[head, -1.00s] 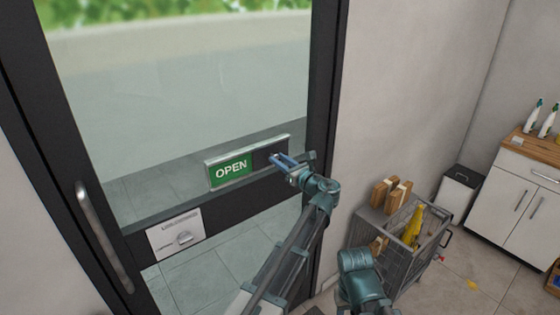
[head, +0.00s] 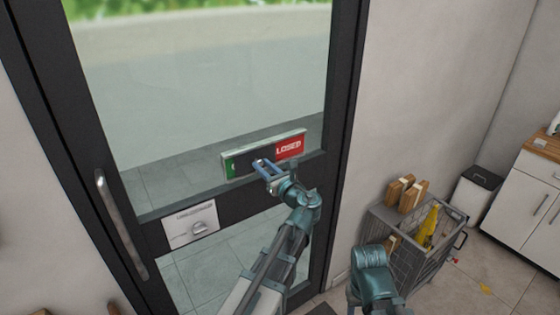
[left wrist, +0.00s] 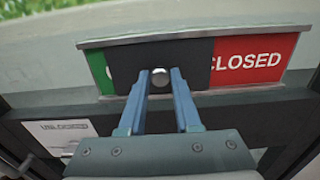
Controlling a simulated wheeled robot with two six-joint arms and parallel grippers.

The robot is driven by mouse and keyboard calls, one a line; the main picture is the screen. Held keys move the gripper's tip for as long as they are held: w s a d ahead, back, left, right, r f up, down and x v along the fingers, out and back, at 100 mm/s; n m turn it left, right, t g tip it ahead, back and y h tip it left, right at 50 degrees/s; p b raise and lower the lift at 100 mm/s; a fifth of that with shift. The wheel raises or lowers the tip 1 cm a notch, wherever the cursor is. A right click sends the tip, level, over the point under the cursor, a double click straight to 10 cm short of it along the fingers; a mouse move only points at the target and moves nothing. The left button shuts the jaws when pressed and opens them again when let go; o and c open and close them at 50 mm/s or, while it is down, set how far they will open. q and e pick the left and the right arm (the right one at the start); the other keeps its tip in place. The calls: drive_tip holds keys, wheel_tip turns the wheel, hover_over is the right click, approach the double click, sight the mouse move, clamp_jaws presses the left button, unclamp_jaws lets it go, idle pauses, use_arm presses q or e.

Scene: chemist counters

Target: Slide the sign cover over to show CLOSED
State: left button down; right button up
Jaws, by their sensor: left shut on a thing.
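The sign (head: 290,147) is a framed strip on the glass door. Its dark sliding cover (left wrist: 190,52) lies over the middle of the strip. On the right, the red panel (left wrist: 262,60) shows most of CLOSED, with its first letter partly hidden at the cover's edge. On the left, a sliver of the green panel (left wrist: 98,66) still shows; most of OPEN is hidden. My left gripper (head: 260,164) is shut on the cover's round knob (left wrist: 160,77), one finger on each side.
A wire basket cart (head: 420,237) with wooden items and a yellow thing stands right, near a white bin (head: 472,192).

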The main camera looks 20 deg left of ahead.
sight(247, 163)
use_arm(q)
drive_tip(key=shift+s+a, duration=0.95)
drive_tip(key=shift+s, duration=0.3)
drive_tip(key=c, duration=0.6)
unclamp_jaws()
drive_tip(key=shift+s+a, duration=0.1)
drive_tip(key=shift+c, duration=0.2)
drive_tip(key=v, duration=1.3)
drive_tip(key=shift+s+d, duration=0.2)
drive_tip(key=shift+d, duration=0.15)
